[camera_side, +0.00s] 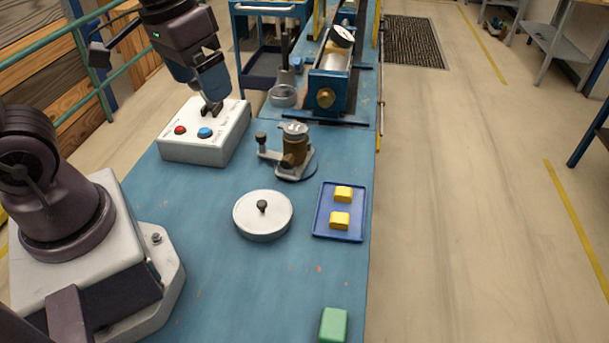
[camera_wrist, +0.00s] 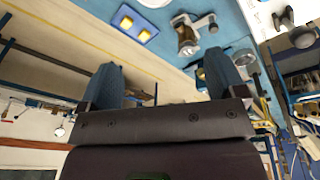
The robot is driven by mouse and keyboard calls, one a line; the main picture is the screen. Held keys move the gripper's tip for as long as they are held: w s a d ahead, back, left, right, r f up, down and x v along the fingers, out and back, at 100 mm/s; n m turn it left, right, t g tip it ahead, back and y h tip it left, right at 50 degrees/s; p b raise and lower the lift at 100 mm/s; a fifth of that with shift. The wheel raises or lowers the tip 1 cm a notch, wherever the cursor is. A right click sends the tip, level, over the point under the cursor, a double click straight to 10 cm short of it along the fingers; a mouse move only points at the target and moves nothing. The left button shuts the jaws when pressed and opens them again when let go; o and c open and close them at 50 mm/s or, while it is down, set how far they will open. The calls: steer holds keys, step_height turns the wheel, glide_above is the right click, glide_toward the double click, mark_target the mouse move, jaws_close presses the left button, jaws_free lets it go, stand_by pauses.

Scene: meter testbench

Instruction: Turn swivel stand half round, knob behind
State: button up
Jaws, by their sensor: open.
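The swivel stand (camera_side: 293,158) is on the blue bench, a grey base carrying an upright brown and metal cylinder. Its dark knob (camera_side: 262,138) sticks out on the left side in the side view. The stand also shows near the top of the wrist view (camera_wrist: 186,38), with the knob (camera_wrist: 212,24) to its right. My gripper (camera_side: 211,95) is over the white control box, behind and left of the stand, clear of it. In the wrist view its two blue fingers (camera_wrist: 162,78) are wide apart with nothing between them.
The control box (camera_side: 205,135) has a red and a blue button. A round lidded pan (camera_side: 262,215), a blue tray (camera_side: 322,229) with two yellow blocks and a green block (camera_side: 333,324) lie nearer.

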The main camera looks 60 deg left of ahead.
steer(key=s+r+t, duration=0.1)
steer(key=s+d+r+m+t, duration=0.1)
steer(key=r, duration=0.1)
steer(key=s+r+m, duration=0.1)
steer(key=shift+s+d+r+t, duration=0.35)
steer(key=shift+s+r+t, duration=0.05)
steer(key=shift+c, duration=0.2)
steer(key=shift+r, duration=0.2)
steer(key=c, duration=0.3)
steer(key=shift+w+a+f+n+g+y, duration=0.2)
steer(key=shift+w+a+f, duration=0.1)
steer(key=shift+f, duration=0.15)
steer(key=shift+w+a+f+n+g+y, duration=0.15)
steer(key=shift+a+f+g+y, duration=0.1)
steer(key=shift+f, duration=0.2)
steer(key=c, duration=0.3)
steer(key=m+g, duration=0.3)
steer(key=g, duration=0.1)
glide_above(261, 133)
steer(key=shift+f, duration=7.8)
steer(key=shift+h, duration=0.25)
step_height(261, 133, down, 12)
